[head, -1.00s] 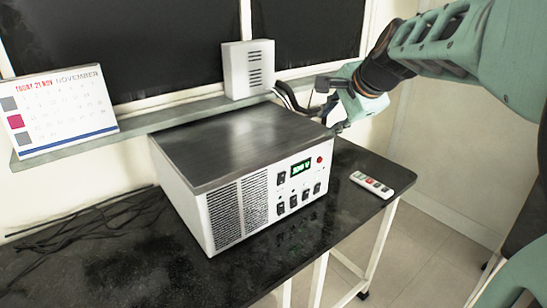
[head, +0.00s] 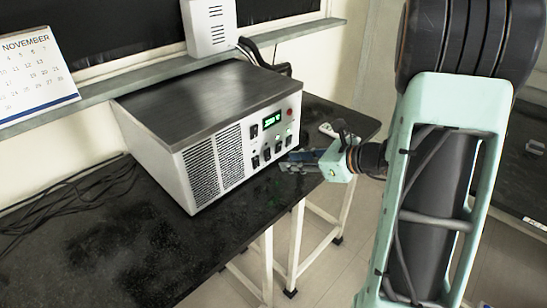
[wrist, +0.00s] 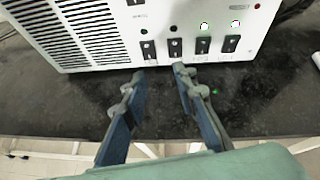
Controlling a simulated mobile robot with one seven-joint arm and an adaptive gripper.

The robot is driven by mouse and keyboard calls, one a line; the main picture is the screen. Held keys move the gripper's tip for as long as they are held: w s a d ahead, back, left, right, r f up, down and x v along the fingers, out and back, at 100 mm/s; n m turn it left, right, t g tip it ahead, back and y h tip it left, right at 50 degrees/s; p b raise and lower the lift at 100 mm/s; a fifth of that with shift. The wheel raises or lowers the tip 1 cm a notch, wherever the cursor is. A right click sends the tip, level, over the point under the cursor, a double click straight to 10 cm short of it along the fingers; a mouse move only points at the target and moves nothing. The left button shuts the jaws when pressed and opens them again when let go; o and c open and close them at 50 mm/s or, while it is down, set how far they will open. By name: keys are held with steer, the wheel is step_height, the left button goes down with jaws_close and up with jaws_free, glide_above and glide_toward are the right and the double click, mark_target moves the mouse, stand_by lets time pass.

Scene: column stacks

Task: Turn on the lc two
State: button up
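A white power unit (head: 180,130) with a grey metal top stands on the black table. Its front panel has a row of black rocker switches; in the wrist view, from the left, they are the first switch (wrist: 149,49), second switch (wrist: 175,48), third switch (wrist: 203,45) and last switch (wrist: 230,43). The lamps above the two right switches glow white; those above the two left ones are dark. The labels are too small to tell which is lc two. My gripper (wrist: 159,72) is open and empty, its fingers apart just below the two left switches. In the head view my gripper (head: 292,162) is before the panel.
A green display (head: 272,118) and a red button (head: 290,112) sit higher on the panel. Black cables (head: 75,200) lie on the table's left. A calendar (head: 35,75) and a white box (head: 210,27) stand at the back.

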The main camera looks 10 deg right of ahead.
mark_target(269, 157)
steer(key=w+a+f, duration=0.1)
steer(key=w, duration=0.1)
steer(key=w+a+f+m+t, duration=0.1)
steer(key=w+f, duration=0.1)
steer(key=w, duration=0.1)
steer(key=w+a+f+m+b, duration=0.1)
steer(key=w+f, duration=0.1)
steer(key=w, duration=0.1)
steer(key=shift+a+t, duration=0.35)
steer(key=shift+t, duration=0.05)
steer(key=shift+c, duration=0.3)
